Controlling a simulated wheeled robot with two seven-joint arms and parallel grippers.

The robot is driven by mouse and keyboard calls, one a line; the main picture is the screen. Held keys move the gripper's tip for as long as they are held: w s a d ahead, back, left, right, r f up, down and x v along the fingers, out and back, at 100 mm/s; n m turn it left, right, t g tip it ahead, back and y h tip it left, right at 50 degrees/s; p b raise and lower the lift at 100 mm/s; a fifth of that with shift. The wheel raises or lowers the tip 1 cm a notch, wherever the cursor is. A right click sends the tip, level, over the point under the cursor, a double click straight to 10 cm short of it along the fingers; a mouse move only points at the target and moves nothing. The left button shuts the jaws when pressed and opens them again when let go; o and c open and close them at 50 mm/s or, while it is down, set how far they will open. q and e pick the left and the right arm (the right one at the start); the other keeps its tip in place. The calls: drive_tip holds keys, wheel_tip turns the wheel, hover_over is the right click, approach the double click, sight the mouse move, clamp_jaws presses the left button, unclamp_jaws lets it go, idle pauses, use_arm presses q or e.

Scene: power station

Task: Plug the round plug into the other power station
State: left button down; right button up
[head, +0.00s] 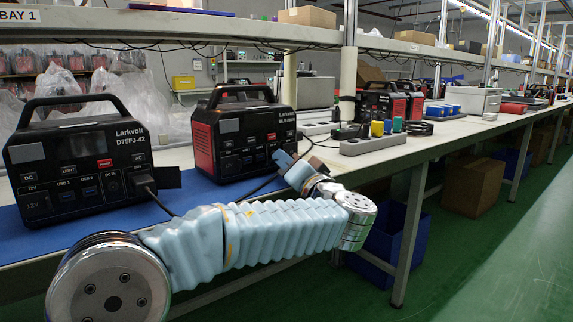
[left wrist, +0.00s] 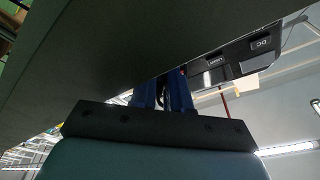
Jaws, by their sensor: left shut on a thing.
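The red-and-black power station (head: 246,135) stands on the blue mat, its front panel facing me. The black power station (head: 85,150) stands to its left, with a black plug block (head: 142,178) at its AC socket and a cable leading off. My left gripper (head: 279,160) is at the right part of the red-and-black station's front, shut on the round plug, which is mostly hidden. A black cable (head: 262,187) runs from beside the gripper. In the left wrist view, a dark thing (left wrist: 162,92) shows between blue fingers, close under the station's panel (left wrist: 235,58). Contact is unclear. My right gripper is out of view.
A grey power strip (head: 370,144) lies on the bench right of the gripper. More red-and-black stations (head: 380,105) stand farther back. A shelf (head: 200,28) runs above the bench. A blue bin (head: 385,240) is under it. The green aisle at the right is clear.

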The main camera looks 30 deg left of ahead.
use_arm(q)
drive_tip(key=shift+a, duration=0.1)
drive_tip(key=c, duration=1)
unclamp_jaws()
